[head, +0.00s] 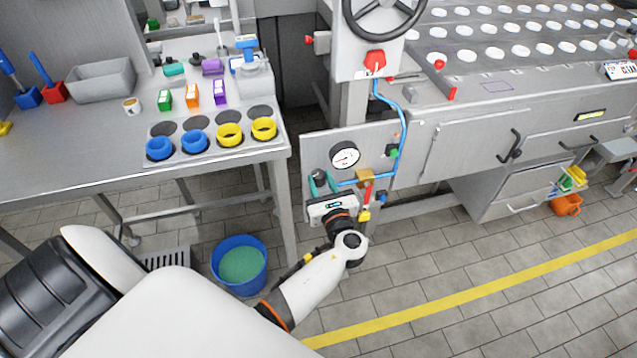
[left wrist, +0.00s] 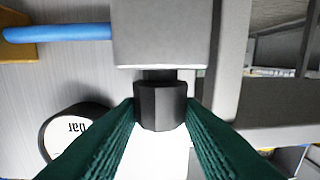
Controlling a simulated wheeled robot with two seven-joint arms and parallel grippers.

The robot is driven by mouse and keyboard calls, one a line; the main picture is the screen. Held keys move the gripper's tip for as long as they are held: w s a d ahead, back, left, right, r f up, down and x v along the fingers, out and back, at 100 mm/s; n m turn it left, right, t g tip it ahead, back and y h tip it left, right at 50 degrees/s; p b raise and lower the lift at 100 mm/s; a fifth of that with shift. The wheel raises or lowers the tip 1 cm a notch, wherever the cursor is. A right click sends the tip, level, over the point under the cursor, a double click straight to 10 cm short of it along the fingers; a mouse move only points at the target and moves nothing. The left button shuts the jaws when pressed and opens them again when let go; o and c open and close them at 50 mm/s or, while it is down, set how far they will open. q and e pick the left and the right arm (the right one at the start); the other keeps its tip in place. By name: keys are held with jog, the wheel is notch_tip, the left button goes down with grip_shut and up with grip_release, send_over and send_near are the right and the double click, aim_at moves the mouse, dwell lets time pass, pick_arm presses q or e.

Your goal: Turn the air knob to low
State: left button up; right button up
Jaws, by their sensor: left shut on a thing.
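The air knob is a black faceted knob (left wrist: 160,106) under a grey block (left wrist: 160,35) in the left wrist view. In the head view the dark knob (head: 319,175) shows at the lower left of the grey panel, below the gauge. My left gripper (head: 322,183) has its green fingers on both sides of the knob and is shut on it; its fingers also show in the left wrist view (left wrist: 160,115). The round white gauge (head: 345,156) sits just above, and part of it shows in the left wrist view (left wrist: 72,132). My right gripper is not in view.
A blue hose (head: 402,110) runs down the panel (head: 375,140) to fittings right of the knob. A blue bucket (head: 239,264) stands on the floor at the left.

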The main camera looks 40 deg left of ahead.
pick_arm(q)
jog(key=n+g+y, duration=0.1)
jog(key=n+g+y+b, duration=0.1)
jog(key=g, duration=0.1)
jog(key=w+n+g, duration=0.1)
jog(key=g, duration=0.1)
jog(key=shift+d+f+n+y+b, duration=0.15)
jog(key=shift+d+n+y+b, duration=0.15)
jog(key=shift+n+y+b, duration=0.1)
jog(key=shift+w+n+g+y+b, duration=0.2)
jog(key=shift+n+g+b, duration=0.8)
jog(key=shift+g, duration=0.8)
jog(key=shift+w+n+g+y+b, duration=0.1)
jog(key=shift+n+g+y+b, duration=0.2)
jog(key=shift+n+g+b, duration=0.85)
jog(key=shift+n+g+p, duration=0.25)
jog(key=shift+g+p, duration=0.15)
jog(key=shift+g, duration=0.45)
jog(key=o, duration=0.8)
jog(key=shift+o, duration=0.9)
jog(key=shift+r, duration=0.2)
jog(key=shift+r, duration=0.1)
